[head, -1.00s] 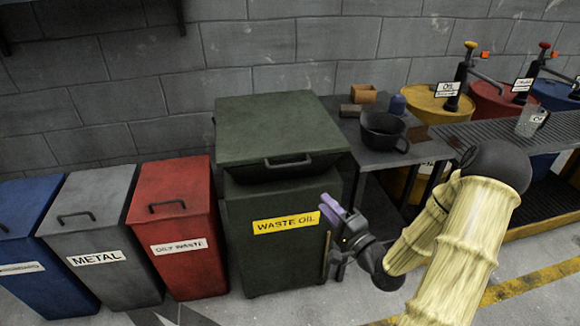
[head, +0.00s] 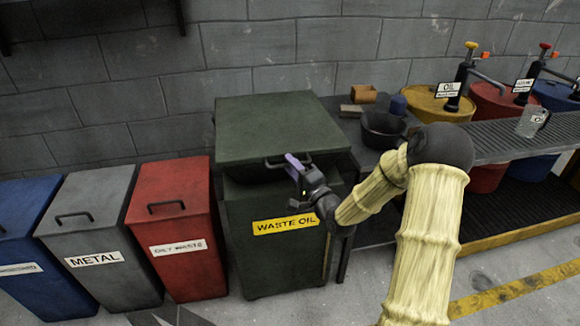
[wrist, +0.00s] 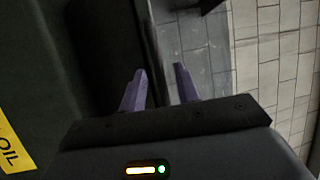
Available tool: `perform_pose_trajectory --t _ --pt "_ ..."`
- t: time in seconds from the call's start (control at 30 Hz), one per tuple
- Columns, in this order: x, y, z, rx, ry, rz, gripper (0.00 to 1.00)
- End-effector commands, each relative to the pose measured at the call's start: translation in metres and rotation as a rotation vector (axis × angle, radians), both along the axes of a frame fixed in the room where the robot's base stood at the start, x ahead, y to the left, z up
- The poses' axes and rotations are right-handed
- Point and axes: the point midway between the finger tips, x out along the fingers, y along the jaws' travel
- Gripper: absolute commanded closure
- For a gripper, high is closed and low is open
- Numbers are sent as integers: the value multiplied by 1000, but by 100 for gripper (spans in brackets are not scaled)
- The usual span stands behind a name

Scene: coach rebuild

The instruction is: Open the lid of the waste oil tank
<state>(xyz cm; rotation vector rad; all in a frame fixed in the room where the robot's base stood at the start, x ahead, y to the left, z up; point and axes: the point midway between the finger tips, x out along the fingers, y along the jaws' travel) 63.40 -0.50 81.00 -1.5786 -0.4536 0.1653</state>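The waste oil tank (head: 285,265) is a dark green box with a yellow WASTE OIL label. Its green lid (head: 265,125) lies shut on top, with a dark bar handle (head: 274,164) at the front edge. My gripper (head: 293,165) is at the right end of this handle and hides part of it. In the wrist view, my gripper's two purple fingers (wrist: 159,88) are apart. A thin dark bar (wrist: 150,40), seemingly the handle, runs into the gap between them. I cannot tell whether the fingers touch it.
Red (head: 172,225), grey (head: 95,235) and blue (head: 28,250) bins stand left of the tank. A side table with a black pot (head: 380,130) and small blocks stands close on the right. Oil drums (head: 440,103) and a grated bench (head: 500,140) are farther right.

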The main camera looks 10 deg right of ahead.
Motion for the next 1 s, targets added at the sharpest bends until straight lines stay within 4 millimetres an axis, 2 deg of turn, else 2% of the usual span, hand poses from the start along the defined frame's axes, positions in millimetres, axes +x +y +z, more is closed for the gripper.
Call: perform_pose_trajectory --t 0.13,0.4,0.57,1.0 --pt "10 4 2 0 0 0 68" --pt "11 4 2 0 0 -1 68" --pt "10 4 2 0 0 -1 100" --pt "10 2 7 0 6 -5 100"
